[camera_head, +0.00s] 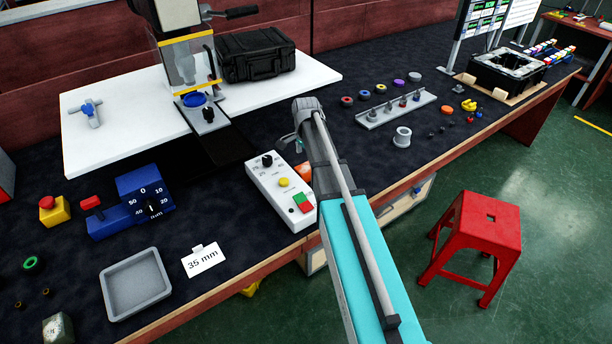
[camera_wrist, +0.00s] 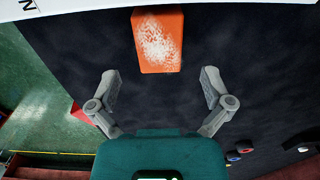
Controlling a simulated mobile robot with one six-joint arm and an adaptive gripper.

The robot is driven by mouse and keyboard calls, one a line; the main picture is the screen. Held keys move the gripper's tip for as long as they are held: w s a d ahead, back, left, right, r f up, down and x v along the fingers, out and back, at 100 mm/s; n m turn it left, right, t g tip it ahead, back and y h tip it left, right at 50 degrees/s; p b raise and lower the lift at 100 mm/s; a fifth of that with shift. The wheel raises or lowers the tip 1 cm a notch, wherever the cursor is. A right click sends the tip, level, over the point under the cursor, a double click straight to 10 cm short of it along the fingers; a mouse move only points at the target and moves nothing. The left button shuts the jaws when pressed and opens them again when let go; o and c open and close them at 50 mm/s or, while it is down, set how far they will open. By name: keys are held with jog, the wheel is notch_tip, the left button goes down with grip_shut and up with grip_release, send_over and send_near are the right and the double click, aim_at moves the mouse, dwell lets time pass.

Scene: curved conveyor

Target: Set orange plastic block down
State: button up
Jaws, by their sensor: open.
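The orange plastic block (camera_wrist: 158,40) lies on the dark bench mat at the top middle of the wrist view, with pale scuff marks on its face. In the head view a small part of the block (camera_head: 303,171) shows beside the white control box, the rest hidden by my arm. My gripper (camera_wrist: 160,82) is open and empty, its two fingers spread wide. The block lies ahead of the fingertips, roughly centred between them and apart from both. In the head view the fingers are mostly hidden behind my arm.
The white control box (camera_head: 281,192) with coloured buttons stands just left of the block. A grey tray (camera_head: 161,268) and a 35 mm card (camera_head: 201,260) lie front left. A grey peg rack (camera_head: 397,108) stands to the right. The bench's front edge is close by.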

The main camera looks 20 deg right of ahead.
aim_at(306, 167)
jog(key=shift+f, duration=0.1)
dwell(0.3)
jog(key=shift+s+f+b, duration=0.1)
jog(key=shift+f+b, duration=2.4)
jog(key=shift+b, duration=0.1)
jog(key=c, duration=1.2)
jog(key=shift+r, duration=0.1)
jog(key=shift+r+p, duration=1.25)
jog(key=shift+p, duration=0.05)
jog(key=s+r+p, duration=0.3)
jog(key=s, duration=0.1)
jog(key=s+a+r+p, duration=0.1)
jog(key=s+r+p, duration=0.3)
jog(key=s, duration=0.1)
jog(key=s+a+r+p, duration=0.1)
jog(key=s+r+p, duration=0.2)
jog(key=s, duration=0.2)
jog(key=shift+r, duration=0.2)
